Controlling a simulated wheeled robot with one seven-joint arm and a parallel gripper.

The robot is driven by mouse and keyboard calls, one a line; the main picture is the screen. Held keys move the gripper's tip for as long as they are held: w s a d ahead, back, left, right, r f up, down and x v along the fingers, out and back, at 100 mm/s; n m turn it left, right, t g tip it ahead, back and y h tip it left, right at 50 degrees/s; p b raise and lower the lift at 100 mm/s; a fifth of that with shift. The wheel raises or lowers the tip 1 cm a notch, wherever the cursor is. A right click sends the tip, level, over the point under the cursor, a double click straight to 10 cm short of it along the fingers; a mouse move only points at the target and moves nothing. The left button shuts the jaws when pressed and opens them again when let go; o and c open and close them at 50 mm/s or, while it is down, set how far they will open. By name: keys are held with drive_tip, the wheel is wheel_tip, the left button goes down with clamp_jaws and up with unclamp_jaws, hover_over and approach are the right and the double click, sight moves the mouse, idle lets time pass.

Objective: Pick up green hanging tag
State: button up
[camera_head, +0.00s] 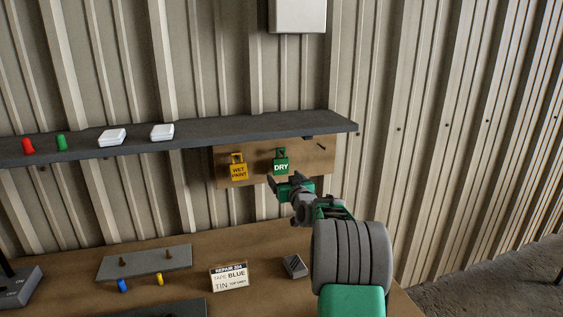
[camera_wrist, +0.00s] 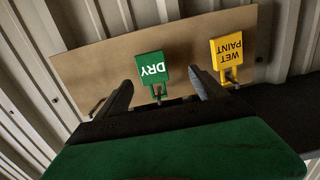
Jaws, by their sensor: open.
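The green hanging tag (camera_head: 281,167), marked DRY, hangs on the brown board under the shelf. It also shows in the wrist view (camera_wrist: 152,68), upside down there, with its hook toward my gripper. My gripper (camera_head: 279,181) is just in front of and below the tag in the head view. In the wrist view my gripper (camera_wrist: 163,92) is open, with one finger on each side of the tag's hook end. I see no contact between the fingers and the tag. The yellow WET PAINT tag (camera_head: 238,169) hangs to its left, and is close to the right finger in the wrist view (camera_wrist: 233,58).
The dark shelf (camera_head: 200,139) juts out above the board (camera_head: 314,172). An empty peg (camera_head: 321,146) is at the board's right. The workbench (camera_head: 205,262) below holds a REPAIR sign (camera_head: 229,277), a grey plate (camera_head: 145,262) and small coloured parts.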

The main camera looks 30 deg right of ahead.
sight(281, 164)
drive_tip(key=w+d+p, duration=0.1)
drive_tip(key=w, duration=0.1)
drive_tip(key=w+d+p, duration=0.1)
drive_tip(key=w, duration=0.1)
drive_tip(key=w+d+r+p, duration=0.1)
drive_tip(key=w, duration=0.1)
drive_tip(key=shift+w+d+p, duration=0.15)
drive_tip(key=shift+w+p, duration=0.15)
drive_tip(key=shift+w, duration=0.1)
drive_tip(key=shift+w+d+f, duration=0.1)
drive_tip(key=shift+w+f, duration=0.05)
drive_tip(key=shift+w, duration=0.25)
drive_tip(key=c, duration=1.4)
drive_tip(key=shift+c, duration=0.2)
